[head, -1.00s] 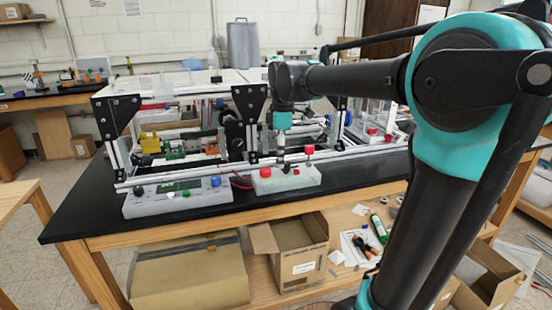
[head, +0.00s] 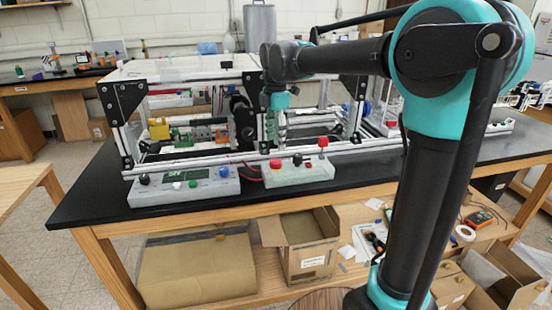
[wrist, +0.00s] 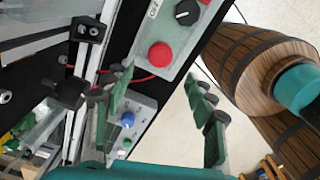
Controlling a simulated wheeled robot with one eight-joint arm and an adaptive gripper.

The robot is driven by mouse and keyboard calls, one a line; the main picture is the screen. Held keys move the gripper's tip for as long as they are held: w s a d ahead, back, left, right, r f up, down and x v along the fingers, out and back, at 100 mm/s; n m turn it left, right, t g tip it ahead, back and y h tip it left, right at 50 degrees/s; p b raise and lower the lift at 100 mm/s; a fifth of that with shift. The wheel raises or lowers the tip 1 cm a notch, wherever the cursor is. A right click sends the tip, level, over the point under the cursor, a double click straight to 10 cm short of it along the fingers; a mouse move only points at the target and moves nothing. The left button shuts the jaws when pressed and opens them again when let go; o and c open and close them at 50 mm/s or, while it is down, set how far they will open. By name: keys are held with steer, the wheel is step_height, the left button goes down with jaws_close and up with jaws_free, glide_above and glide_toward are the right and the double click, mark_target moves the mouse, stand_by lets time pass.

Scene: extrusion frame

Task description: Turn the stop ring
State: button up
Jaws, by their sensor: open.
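A red mushroom stop button (head: 276,163) stands on the right-hand grey control box (head: 300,176); I take it as the part with the stop ring, but no separate ring shows clearly. In the wrist view the red button (wrist: 160,54) is seen from above, beside a black knob (wrist: 187,12) with a white mark. My gripper (wrist: 165,115) is open and empty, its green fingers wide apart. The red button lies beyond the fingertips, not between them. In the head view my gripper (head: 275,125) hangs above and behind the box, partly lost against the frame.
A second box (head: 185,186) with a display, blue knob and small buttons sits at left. The extrusion frame rail (head: 220,162) runs just behind both boxes. The black table edge (head: 90,212) is in front.

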mark_target(276, 161)
step_height(276, 161, down, 8)
steer(key=shift+r, duration=0.15)
stand_by(0.3)
steer(key=c, duration=1.2)
